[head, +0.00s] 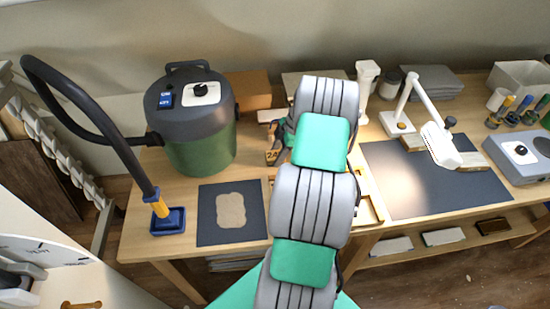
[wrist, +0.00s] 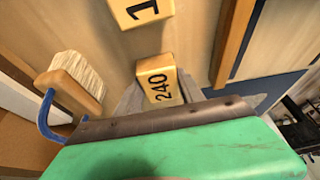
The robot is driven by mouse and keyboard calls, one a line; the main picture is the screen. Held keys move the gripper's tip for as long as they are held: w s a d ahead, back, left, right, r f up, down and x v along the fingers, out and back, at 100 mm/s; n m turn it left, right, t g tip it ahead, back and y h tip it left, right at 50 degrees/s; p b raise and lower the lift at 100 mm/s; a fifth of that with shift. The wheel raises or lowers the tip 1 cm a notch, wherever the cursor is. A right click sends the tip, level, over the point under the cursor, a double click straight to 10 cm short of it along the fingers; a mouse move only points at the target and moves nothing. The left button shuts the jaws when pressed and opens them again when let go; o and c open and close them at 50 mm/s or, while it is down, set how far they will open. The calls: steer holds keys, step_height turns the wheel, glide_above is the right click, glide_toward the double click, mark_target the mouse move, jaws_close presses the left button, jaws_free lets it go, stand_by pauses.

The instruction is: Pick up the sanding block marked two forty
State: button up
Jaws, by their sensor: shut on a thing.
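The sanding block marked 240 (wrist: 159,80) is a small tan block with dark digits. In the wrist view it sits between the two grey fingers of my gripper (wrist: 158,90), which is shut on it. In the head view part of the block (head: 272,157) shows just left of my arm, with its label partly readable; my gripper there is mostly hidden behind the arm. Another block (wrist: 140,10), with a label starting with 1, lies just beyond in the wrist view, apart from the held one. I cannot tell whether the held block touches the surface below.
A wooden-handled brush (wrist: 75,82) lies left of my gripper in the wrist view. A green and grey vacuum (head: 195,125) stands left on the bench, behind a dark sheet (head: 205,215). A dark mat (head: 385,175) and white lamp (head: 438,140) are at right.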

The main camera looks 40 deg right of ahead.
steer(key=c, duration=0.6)
steer(key=shift+r, duration=0.15)
steer(key=shift+d+r+b, duration=0.1)
steer(key=shift+r+b, duration=0.25)
steer(key=shift+b, duration=0.1)
steer(key=s+d+r+b, duration=0.1)
steer(key=s+r, duration=0.3)
steer(key=s+d+r+b, duration=0.1)
steer(key=s+d+r, duration=0.1)
steer(key=s+r, duration=0.2)
steer(key=s+d+r+b, duration=0.1)
steer(key=s+r, duration=0.3)
steer(key=s, duration=0.1)
steer(key=shift+s+d, duration=0.15)
